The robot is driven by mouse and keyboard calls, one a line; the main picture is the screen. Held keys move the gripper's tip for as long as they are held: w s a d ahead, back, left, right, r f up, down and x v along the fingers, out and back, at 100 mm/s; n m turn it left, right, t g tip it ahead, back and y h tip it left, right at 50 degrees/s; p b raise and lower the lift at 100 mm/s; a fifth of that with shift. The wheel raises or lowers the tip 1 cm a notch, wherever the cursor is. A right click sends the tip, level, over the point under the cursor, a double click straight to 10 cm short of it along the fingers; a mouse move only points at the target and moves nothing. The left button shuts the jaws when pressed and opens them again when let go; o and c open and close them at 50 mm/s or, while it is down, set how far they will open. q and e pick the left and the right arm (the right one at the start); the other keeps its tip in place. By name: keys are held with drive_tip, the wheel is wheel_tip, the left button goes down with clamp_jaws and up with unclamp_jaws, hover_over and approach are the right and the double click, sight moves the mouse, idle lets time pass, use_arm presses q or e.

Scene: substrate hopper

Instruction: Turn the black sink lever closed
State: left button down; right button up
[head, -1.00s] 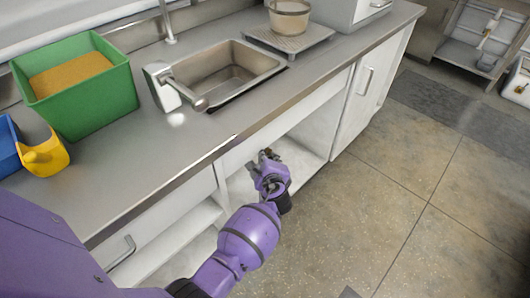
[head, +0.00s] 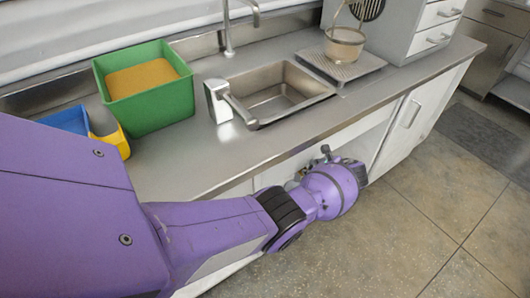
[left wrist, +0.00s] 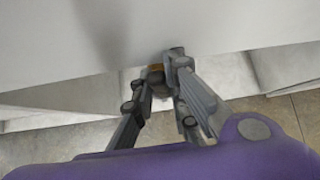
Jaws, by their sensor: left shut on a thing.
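I cannot make out a black lever in either view. My left gripper shows in the left wrist view (left wrist: 165,68), its fingers drawn together at the tips on a small brownish thing (left wrist: 155,71), mostly hidden between them. A pale panel edge is just beyond the tips. In the head view my left wrist is low, in front of the cabinet below the sink (head: 285,92), and it hides most of the gripper. A white block with a grey bar handle (head: 217,100) stands on the counter left of the sink, apart from my gripper. My right gripper is not in view.
The steel counter (head: 185,165) overhangs white cabinets. A green bin (head: 150,115) of yellow-brown material, a blue container (head: 65,120) and a yellow scoop (head: 115,138) stand at left. A perforated tray (head: 345,68) is right of the sink. The floor at right is clear.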

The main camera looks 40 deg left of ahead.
use_arm(q)
drive_tip(key=shift+w+g+y+b, duration=0.15)
drive_tip(key=shift+g+y+b, duration=0.15)
drive_tip(key=shift+g+b, duration=0.15)
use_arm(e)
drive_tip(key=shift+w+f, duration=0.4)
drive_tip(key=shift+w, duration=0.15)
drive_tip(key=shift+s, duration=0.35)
use_arm(q)
drive_tip(key=c, duration=1.7)
unclamp_jaws()
drive_tip(key=shift+w+d, duration=0.1)
drive_tip(key=shift+d, duration=0.05)
drive_tip(key=v, duration=1.2)
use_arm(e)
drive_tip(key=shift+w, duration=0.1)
use_arm(q)
drive_tip(key=shift+w, duration=0.1)
